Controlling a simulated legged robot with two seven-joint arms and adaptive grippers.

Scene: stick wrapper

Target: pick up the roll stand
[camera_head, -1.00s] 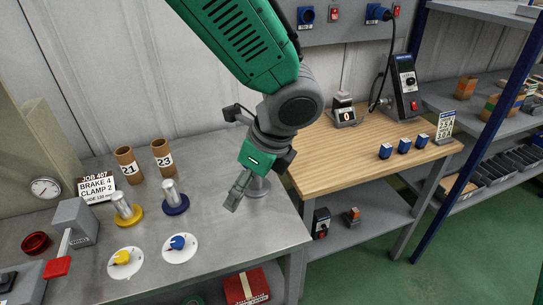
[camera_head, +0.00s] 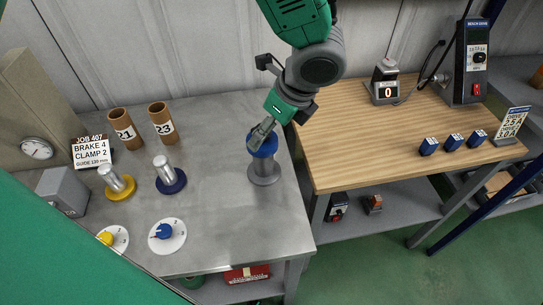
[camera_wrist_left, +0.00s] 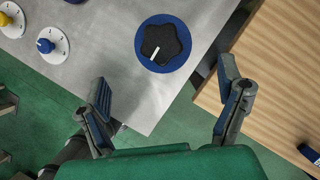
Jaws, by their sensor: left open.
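A stand with a round grey base, a grey post and a blue top (camera_head: 267,147), apparently the roll stand, is upright near the right side of the metal table. In the left wrist view its blue disc (camera_wrist_left: 145,55) with a black star knob lies ahead of the fingers. My left gripper (camera_head: 258,135) overlaps the blue top in the head view. In the left wrist view the gripper (camera_wrist_left: 170,95) is open and empty, its fingers wide apart and not around the disc. My right gripper is not in view.
On the metal table (camera_head: 225,215) are posts on yellow (camera_head: 118,182) and blue (camera_head: 171,181) bases, cardboard tubes (camera_head: 125,130) and dials (camera_head: 167,235). A wooden bench (camera_head: 350,150) is at right, holding a counter (camera_head: 386,85) and blue blocks (camera_head: 453,142). The table around the stand is clear.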

